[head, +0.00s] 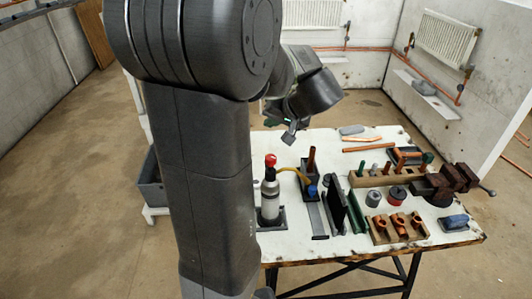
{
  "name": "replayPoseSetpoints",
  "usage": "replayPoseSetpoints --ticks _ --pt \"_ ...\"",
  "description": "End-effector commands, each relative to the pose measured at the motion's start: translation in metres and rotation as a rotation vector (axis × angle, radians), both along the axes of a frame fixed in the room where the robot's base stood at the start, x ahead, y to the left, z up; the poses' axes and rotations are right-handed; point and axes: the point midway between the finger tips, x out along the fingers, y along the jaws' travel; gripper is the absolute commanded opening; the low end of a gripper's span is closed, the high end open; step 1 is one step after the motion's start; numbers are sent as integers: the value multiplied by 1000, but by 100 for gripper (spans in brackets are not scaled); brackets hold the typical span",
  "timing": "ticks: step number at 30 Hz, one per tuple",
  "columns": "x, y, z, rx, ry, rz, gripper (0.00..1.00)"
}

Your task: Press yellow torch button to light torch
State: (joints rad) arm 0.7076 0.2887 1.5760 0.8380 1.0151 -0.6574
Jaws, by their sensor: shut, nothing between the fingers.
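The torch stands on the left part of the white workbench: a grey-white cylinder (269,197) with a red top, upright in a dark base. A yellow hose (291,172) runs from it toward a dark stand with a brown upright piece (311,160) and a blue part. I cannot make out a yellow button. My gripper (289,137) is shut and empty, above the back left of the bench, higher in the picture than the red top and apart from it. My arm fills the left centre and may hide some of the bench's left edge.
The workbench (345,249) holds a dark upright plate (335,203), a wooden block with copper fittings (398,228), small round tins (396,195), a vise (455,182) and a blue object (454,222). A grey bin (151,181) stands left. Radiators hang on the walls behind.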

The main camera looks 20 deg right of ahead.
Motion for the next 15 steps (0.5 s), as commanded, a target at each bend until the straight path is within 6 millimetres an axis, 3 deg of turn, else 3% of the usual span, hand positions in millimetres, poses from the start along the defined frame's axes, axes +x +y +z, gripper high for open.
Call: replayPoseSetpoints --ticks 9,15 --pt "0 0 -2 0 0 0 0" --pt "0 0 -16 0 1 1 0"
